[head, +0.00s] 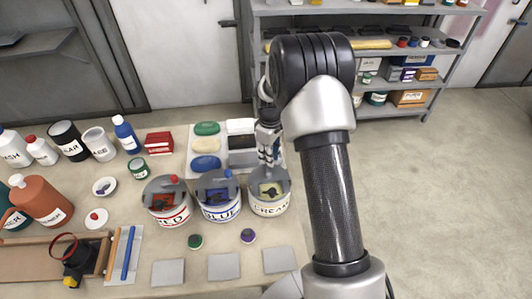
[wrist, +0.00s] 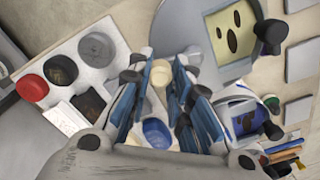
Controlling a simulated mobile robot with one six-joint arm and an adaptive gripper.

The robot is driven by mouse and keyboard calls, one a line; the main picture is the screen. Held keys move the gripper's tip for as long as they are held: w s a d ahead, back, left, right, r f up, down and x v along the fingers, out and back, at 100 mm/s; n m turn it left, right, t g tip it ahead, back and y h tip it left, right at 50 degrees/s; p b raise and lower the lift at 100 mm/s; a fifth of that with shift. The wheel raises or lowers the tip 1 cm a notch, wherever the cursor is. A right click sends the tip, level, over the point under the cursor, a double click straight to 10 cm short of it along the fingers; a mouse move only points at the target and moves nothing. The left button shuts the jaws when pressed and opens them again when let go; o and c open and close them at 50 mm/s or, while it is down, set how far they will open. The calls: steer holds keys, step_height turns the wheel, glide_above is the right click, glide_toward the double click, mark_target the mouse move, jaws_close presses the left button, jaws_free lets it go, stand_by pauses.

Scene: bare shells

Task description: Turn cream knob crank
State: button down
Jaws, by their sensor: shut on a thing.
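The cream can (head: 269,209) stands at the right end of a row of three cans on the table. Its grey lid (head: 281,180) has an opening showing cream inside. The lid and opening also show at the top right of the wrist view (wrist: 214,49). My gripper (head: 267,163) is over the back of this lid, pointing down. In the wrist view its blue-padded fingers (wrist: 163,88) are shut on the cream knob (wrist: 159,76), which shows between them. The crank's arm below the knob is mostly hidden by my fingers.
The blue can (head: 219,212) and red can (head: 171,216) stand close on the left, with similar lids. A white tray with oval green, cream and blue pieces (head: 206,145) lies behind. Grey tiles (head: 224,267) lie in front. Bottles crowd the left side.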

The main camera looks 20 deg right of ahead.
steer(key=m, duration=0.1)
steer(key=s+d+m+p, duration=0.1)
steer(key=m, duration=0.1)
steer(key=shift+d+r+m, duration=0.1)
steer(key=shift+m, duration=0.2)
steer(key=m, duration=0.1)
steer(key=s+m, duration=0.1)
steer(key=m, duration=0.1)
steer(key=shift+d+m, duration=0.3)
steer(key=shift+d, duration=0.05)
steer(key=m, duration=0.1)
steer(key=s+m+p, duration=0.1)
steer(key=m, duration=0.1)
steer(key=shift+s+d+m, duration=0.1)
steer(key=shift+d+m, duration=0.05)
steer(key=shift+m, duration=0.15)
steer(key=shift+s+m, duration=0.35)
steer(key=shift+m, duration=0.5)
steer(key=shift+s+m, duration=0.3)
steer(key=shift+m, duration=0.55)
steer(key=c, duration=1.4)
jaws_free()
